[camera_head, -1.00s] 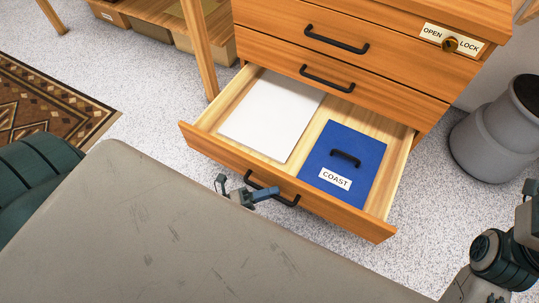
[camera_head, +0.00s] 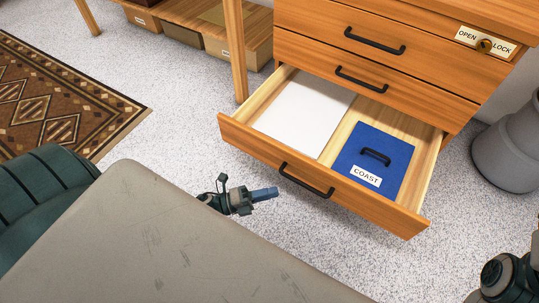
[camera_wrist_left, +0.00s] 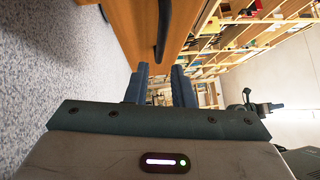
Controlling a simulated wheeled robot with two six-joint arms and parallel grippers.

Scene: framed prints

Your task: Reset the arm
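My left gripper (camera_head: 265,194) is in front of the pulled-out bottom drawer (camera_head: 322,178), left of and apart from its black handle (camera_head: 306,181). In the left wrist view its two blue fingers (camera_wrist_left: 160,86) stand apart with nothing between them. The handle shows beyond them in that view (camera_wrist_left: 163,30). Part of my right arm shows at the lower right of the head view; its gripper cannot be seen.
The open drawer holds a white panel (camera_head: 304,117) and a blue lid labelled COAST (camera_head: 392,148). An OPEN/LOCK plate (camera_head: 487,44) is on the cabinet. A grey bin (camera_head: 506,155) stands at right, a patterned rug (camera_head: 60,95) at left. Speckled floor between is clear.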

